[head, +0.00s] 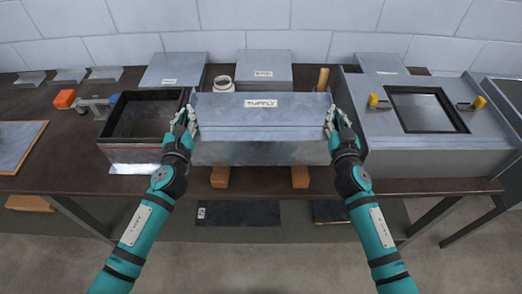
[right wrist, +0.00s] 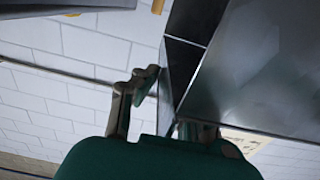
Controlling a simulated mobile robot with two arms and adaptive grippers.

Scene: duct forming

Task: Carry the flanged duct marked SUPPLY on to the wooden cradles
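The grey sheet-metal duct marked SUPPLY (head: 262,150) lies level across the middle of the head view, with raised flanges at both ends. My left gripper (head: 187,117) is at its left end flange and appears shut on it. My right gripper (head: 335,117) is at the right end flange; the right wrist view shows its fingers (right wrist: 168,100) on either side of the duct's flange (right wrist: 178,75). Two wooden cradles (head: 220,177) (head: 300,177) show under the duct's front edge. Their tops are hidden, so I cannot tell whether the duct touches them.
An open dark box duct (head: 142,154) stands close on the left. A large grey housing (head: 435,158) with a dark opening and yellow handles is close on the right. A white cup-like piece (head: 223,84), a wooden handle (head: 323,79) and flat metal boxes (head: 265,62) stand behind.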

